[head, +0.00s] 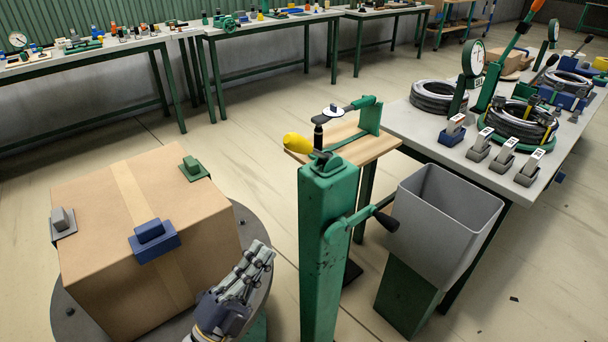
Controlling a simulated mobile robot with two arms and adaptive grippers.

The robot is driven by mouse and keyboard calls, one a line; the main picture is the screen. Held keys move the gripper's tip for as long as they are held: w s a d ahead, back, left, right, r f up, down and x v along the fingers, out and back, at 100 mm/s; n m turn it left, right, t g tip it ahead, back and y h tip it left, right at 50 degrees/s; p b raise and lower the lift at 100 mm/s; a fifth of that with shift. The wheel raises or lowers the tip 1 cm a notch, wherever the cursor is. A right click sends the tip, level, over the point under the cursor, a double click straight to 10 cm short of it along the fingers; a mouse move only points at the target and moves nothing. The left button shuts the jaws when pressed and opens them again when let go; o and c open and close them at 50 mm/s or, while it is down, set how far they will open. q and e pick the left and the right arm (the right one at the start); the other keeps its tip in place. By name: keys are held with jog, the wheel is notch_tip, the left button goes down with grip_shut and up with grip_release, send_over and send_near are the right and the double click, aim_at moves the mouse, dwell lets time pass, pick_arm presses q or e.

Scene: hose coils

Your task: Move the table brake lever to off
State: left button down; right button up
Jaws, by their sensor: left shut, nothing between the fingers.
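A green post (328,250) stands in the lower middle, just right of the round grey turntable (66,314). A lever with a yellow knob (297,142) sticks out left at the post's top. A green crank arm with a black grip (386,220) juts from its right side. No label shows which one is the table brake lever, nor its off position. My left gripper (262,254) is over the turntable's right edge, between the box and the post. Its fingers are closed and empty, apart from both levers. My right gripper is out of view.
A cardboard box (130,225) with blue, green and grey blocks sits on the turntable. A grey bin (445,220) stands right of the post. A small wooden-topped stand (375,148) is behind it. A worktable (400,115) with hose coils is at right. Open floor lies behind.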

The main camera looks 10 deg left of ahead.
pick_arm(q)
jog(key=s+d+r+m+g+h, duration=0.1)
jog(key=s+d+r+m+h, duration=0.1)
jog(key=s+r+m+h, duration=0.35)
jog(key=p, duration=0.4)
send_near(309, 149)
jog(key=s+d+r, duration=0.3)
jog(key=d+r, duration=0.1)
jog(key=shift+w+a+r+p, duration=0.1)
jog(key=shift+w+a+r, duration=0.15)
jog(key=shift+w, duration=0.3)
jog(key=shift+w+a+r+p, duration=0.1)
jog(key=shift+w+a+r, duration=0.15)
jog(key=shift+w, duration=0.3)
jog(key=shift+w+a+r+p, duration=0.1)
jog(key=shift+w+a+r, duration=0.15)
jog(key=shift+w, duration=0.3)
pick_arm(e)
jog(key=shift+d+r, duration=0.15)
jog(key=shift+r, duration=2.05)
pick_arm(q)
jog(key=shift+m, duration=0.25)
